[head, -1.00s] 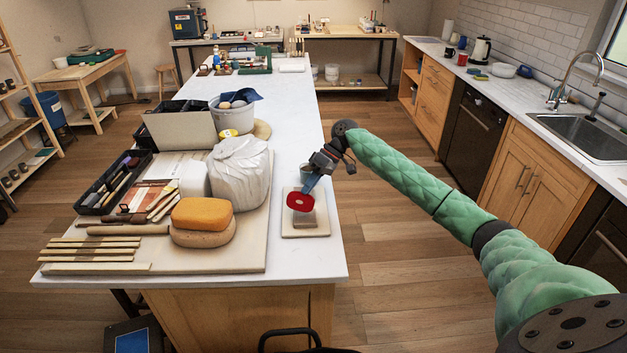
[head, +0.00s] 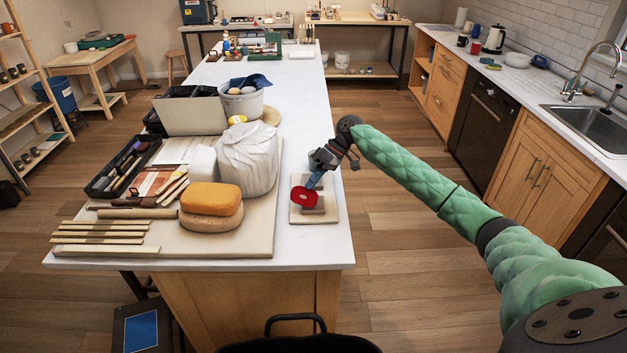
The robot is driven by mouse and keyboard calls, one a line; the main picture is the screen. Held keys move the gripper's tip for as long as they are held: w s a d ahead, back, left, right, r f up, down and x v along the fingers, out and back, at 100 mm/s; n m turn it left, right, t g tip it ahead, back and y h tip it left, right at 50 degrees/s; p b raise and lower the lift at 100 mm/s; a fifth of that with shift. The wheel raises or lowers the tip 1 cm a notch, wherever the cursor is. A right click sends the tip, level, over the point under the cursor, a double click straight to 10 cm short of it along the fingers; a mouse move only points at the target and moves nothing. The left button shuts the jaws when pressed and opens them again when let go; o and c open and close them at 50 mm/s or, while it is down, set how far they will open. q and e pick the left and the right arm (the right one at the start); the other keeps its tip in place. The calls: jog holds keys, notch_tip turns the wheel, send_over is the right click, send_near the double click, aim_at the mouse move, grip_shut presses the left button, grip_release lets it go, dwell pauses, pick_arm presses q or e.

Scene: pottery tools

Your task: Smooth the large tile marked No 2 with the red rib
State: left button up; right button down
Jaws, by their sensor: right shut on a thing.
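The rib is over the left part of a grey tile (head: 318,210) on a pale square board (head: 329,216) at the table's right edge. The rib and gripper hide part of the tile. I cannot read a No 2 mark, nor tell whether the rib touches the tile. My left gripper is not in view.
Left of the board is a large work board (head: 265,246) with an orange sponge (head: 211,198), a wrapped white lump (head: 248,158) and wooden strips (head: 98,240). A bucket (head: 241,105) stands behind. Bare white tabletop (head: 300,248) lies in front of the tile.

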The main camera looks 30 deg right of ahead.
jog(key=shift+f, duration=0.45)
jog(key=shift+d, duration=0.1)
jog(key=shift+w+d+r, duration=0.15)
jog(key=shift+w+d, duration=0.4)
jog(key=shift+d, duration=0.1)
jog(key=shift+w, duration=0.1)
